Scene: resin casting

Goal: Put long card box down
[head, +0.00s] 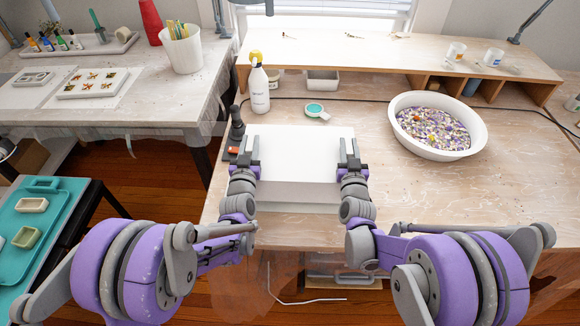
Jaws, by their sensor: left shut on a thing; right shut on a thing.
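The long card box (300,161) is a white box at the front middle of the wooden workbench in the head view. My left gripper (247,160) is shut on its left side. My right gripper (350,160) is shut on its right side. The box looks level between them. Its underside is hidden, so I cannot tell whether it touches the bench (420,200).
A white bowl of coloured chips (395,118) stands to the right. A white bottle (260,92), a small teal-filled cup (315,111) and a grey tray (322,80) are behind the box. A dark tool (237,124) stands close by my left gripper. Bench right of the box is clear.

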